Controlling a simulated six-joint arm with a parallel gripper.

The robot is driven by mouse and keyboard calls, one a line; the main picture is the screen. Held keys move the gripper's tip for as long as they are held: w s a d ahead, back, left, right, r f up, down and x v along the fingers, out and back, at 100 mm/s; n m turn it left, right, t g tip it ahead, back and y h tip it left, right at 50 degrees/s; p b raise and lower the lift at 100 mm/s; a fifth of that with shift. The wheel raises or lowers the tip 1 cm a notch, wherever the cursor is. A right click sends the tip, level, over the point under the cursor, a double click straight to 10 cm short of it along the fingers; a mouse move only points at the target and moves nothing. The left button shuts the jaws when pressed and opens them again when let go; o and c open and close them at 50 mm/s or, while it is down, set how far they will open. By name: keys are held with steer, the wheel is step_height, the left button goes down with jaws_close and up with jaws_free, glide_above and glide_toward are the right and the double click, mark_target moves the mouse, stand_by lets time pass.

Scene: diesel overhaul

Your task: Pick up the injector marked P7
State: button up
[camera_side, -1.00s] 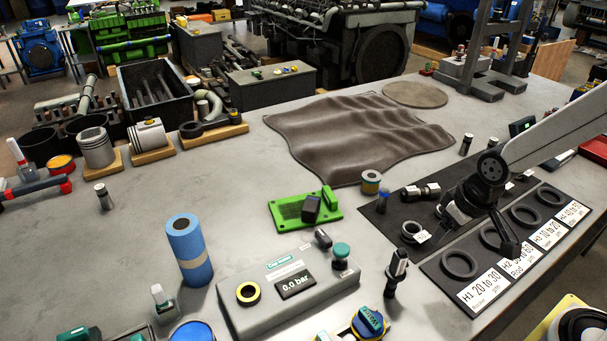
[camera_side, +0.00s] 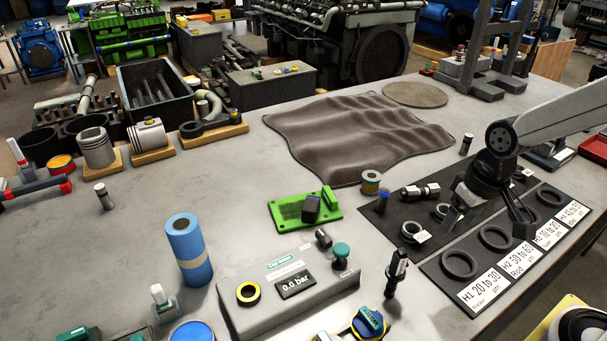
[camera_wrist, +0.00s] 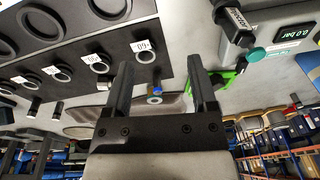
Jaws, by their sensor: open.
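My gripper (camera_side: 487,228) is open and empty above the dark mat at the right of the bench. Its two fingers also show, spread apart, in the wrist view (camera_wrist: 157,72). A dark upright injector-like part (camera_side: 396,272) with a pale label stands on the bench, left of the mat's front corner and apart from my gripper. It seems to show in the wrist view as well (camera_wrist: 236,22). A silver-and-black part (camera_side: 420,191) lies on the back of the mat. I cannot read a P7 mark on any part.
The mat holds several dark rings, some with white tags (camera_side: 422,237), beside printed label cards (camera_side: 482,291). The grey pressure tester (camera_side: 290,295) reads 0.0 bar. A green board (camera_side: 305,210) and brown cloth (camera_side: 360,135) lie left and behind.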

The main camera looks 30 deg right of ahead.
mark_target(407, 254)
steer(key=s+a+f+m+g+y, duration=0.2)
steer(key=s+a+m+g+y, duration=0.3)
steer(key=m+y, duration=0.45)
steer(key=w+d+r+m+t+y, duration=0.1)
steer(key=w+r+m+t+y, duration=0.2)
steer(key=w+m+t+y, duration=0.6)
steer(key=shift+m+g+h, duration=0.55)
steer(key=shift+g+h, duration=0.05)
steer(key=shift+h, duration=0.15)
steer(key=f, duration=0.2)
steer(key=s+f, duration=0.1)
steer(key=f, duration=0.2)
steer(key=s+f, duration=0.1)
steer(key=f, duration=0.1)
steer(key=shift+s+a+f, duration=0.1)
steer(key=shift+s+f, duration=0.05)
steer(key=shift+s, duration=0.1)
steer(key=shift+x, duration=1.35)
